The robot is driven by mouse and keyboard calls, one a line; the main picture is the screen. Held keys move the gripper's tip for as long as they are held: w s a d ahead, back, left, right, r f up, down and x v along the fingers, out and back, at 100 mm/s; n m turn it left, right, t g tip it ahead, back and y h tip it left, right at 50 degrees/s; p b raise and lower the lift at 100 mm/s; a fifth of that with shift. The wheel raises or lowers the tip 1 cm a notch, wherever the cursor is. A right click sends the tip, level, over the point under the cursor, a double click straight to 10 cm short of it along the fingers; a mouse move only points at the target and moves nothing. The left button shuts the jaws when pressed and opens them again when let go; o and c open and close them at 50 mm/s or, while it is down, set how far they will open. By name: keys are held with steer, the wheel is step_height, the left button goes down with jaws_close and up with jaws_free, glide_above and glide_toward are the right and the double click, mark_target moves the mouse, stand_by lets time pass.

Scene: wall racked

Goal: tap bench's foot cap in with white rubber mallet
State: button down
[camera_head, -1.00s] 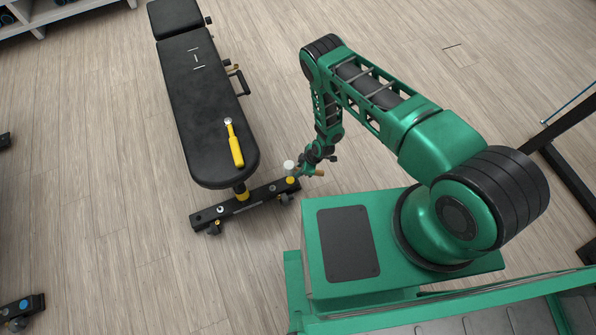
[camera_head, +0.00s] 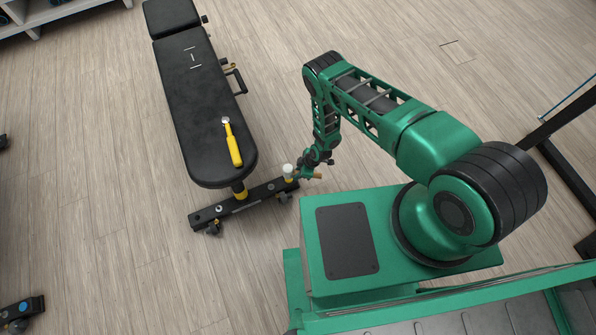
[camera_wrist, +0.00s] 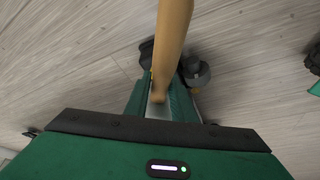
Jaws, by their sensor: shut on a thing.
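My gripper (camera_wrist: 160,106) is shut on the tan wooden handle (camera_wrist: 173,45) of the mallet, which runs up the wrist view. In the head view my gripper (camera_head: 306,173) is at the right end of the bench's foot bar. The mallet's white head (camera_head: 287,169) is over that end, just above or against the small yellow foot cap (camera_head: 289,179). I cannot tell whether they touch. The black bench (camera_head: 207,110) stands on the bar (camera_head: 226,208). The mallet head is not visible in the wrist view.
A yellow-handled tool (camera_head: 233,145) lies on the bench pad. A shelf (camera_head: 40,20) is at the top left, and a black item with a blue disc (camera_head: 22,308) is at the lower left. Dark rack framing (camera_head: 565,170) stands at the right. The wood floor around the bench is mostly clear.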

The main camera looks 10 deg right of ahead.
steer(key=shift+f, duration=0.3)
step_height(320, 180, down, 3)
steer(key=shift+f, duration=0.2)
steer(key=shift+r, duration=1)
